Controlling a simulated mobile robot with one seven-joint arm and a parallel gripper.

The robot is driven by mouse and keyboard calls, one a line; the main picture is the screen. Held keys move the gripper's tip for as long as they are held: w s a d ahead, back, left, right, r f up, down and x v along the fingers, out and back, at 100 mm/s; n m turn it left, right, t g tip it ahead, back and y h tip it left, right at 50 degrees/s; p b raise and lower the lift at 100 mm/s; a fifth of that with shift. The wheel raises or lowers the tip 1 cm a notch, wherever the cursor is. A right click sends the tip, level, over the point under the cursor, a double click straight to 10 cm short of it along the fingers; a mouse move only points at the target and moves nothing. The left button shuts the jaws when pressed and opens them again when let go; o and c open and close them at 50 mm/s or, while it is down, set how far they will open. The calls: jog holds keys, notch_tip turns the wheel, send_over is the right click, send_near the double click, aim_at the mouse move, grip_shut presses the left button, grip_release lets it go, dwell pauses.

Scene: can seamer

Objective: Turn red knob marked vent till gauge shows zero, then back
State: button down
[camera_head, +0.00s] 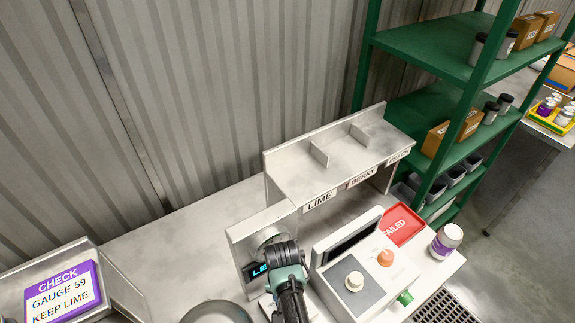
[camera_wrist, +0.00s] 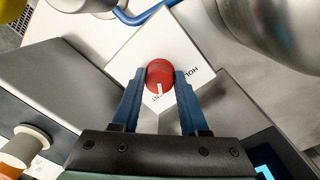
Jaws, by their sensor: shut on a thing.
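In the wrist view the red knob (camera_wrist: 160,72) sits on a white plate (camera_wrist: 183,47), between the two blue fingers of my gripper (camera_wrist: 159,82). The fingers are shut on the knob from both sides. Its white pointer line points toward the bottom of the picture, at lettering that ends in "NT", partly covered. "HOLD" appears upside down at the knob's right. In the head view my arm hides the knob. A dark display (camera_head: 258,269) shows cyan "LE", the rest hidden; a cyan bit also shows in the wrist view (camera_wrist: 265,172). No gauge reading is legible.
A purple sign (camera_head: 63,300) reads "CHECK GAUGE 59 KEEP LIME". A control box (camera_head: 352,290) with cream, orange and green buttons stands right of my arm. A red "FAILED" tray (camera_head: 401,224) and a jar (camera_head: 446,241) are beyond it. A lane rack (camera_head: 345,165) stands behind.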

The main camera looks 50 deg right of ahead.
jog(key=shift+d+m, duration=0.1)
jog(key=shift+m, duration=0.5)
jog(key=shift+c, duration=2.1)
grip_release()
notch_tip(320, 180, up, 13)
jog(key=b, duration=0.1)
jog(key=shift+w+b, duration=0.25)
jog(key=shift+b, duration=0.15)
jog(key=shift+f, duration=0.1)
